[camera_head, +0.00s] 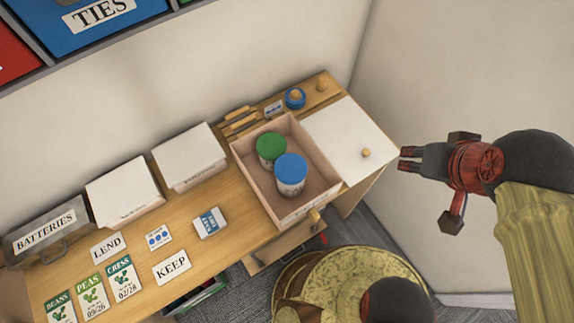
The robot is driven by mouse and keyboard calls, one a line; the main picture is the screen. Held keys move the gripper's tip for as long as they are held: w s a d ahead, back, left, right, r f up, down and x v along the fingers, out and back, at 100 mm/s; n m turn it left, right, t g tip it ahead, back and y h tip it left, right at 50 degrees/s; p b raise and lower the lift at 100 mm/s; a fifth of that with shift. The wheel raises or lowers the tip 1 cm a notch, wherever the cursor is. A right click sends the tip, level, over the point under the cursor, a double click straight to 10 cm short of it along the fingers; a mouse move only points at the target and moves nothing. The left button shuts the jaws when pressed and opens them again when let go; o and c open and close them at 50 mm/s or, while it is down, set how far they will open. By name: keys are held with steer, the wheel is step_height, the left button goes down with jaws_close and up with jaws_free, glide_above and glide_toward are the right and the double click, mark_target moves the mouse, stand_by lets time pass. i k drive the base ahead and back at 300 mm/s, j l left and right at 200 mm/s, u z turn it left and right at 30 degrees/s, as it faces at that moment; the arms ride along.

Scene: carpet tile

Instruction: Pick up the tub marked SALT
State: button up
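Two round tubs stand upright in an open wooden box on the desk. One has a green lid (271,146), the other a blue lid (291,168). The blue-lidded tub (290,187) shows a pale side with dark print too small to read. The green-lidded tub's side is mostly hidden, so I cannot tell which is marked SALT. The box (252,184) has low walls around both tubs. My gripper (404,159) is to the right of the desk, well apart from the tubs. Its fingers point left, look slightly apart and hold nothing.
A white panel with a knob (345,138) lies right of the box. Two white boxes (125,190), a BATTERIES box (45,230), seed packets (90,295) and cards LEND (108,246) and KEEP (172,267) occupy the left. A shelf with a TIES bin (75,32) hangs above.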

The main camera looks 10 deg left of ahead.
mark_target(291, 170)
steer(key=u, duration=1.3)
steer(key=j, duration=1.55)
